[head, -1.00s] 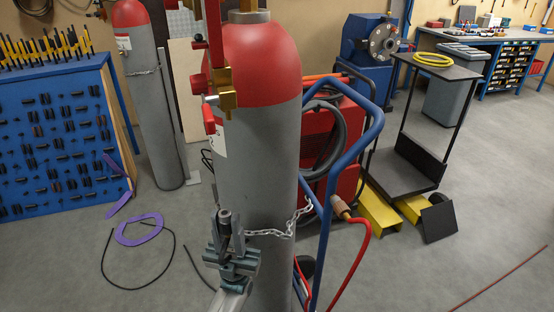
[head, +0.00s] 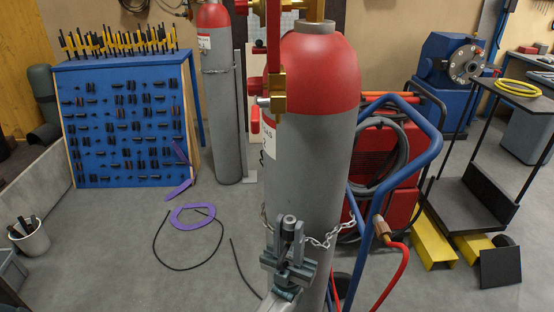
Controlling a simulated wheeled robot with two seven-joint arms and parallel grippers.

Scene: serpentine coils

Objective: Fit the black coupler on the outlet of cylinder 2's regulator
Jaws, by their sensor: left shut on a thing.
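The top of the regulator is cut off by the picture edge. My left gripper (head: 289,252) is in front of the cylinder's lower body, below the regulator. It is shut on a short dark upright piece, which looks like the black coupler (head: 290,224). The outlet and this piece are apart. My right gripper is not in view.
A chain (head: 325,241) crosses the cylinder beside my left gripper. A blue trolley frame (head: 432,146) and red hose (head: 394,276) are at right. A second red-topped cylinder (head: 222,120) stands behind at left, near a blue tool board (head: 125,165). A purple ring (head: 194,216) and black hose lie on the floor.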

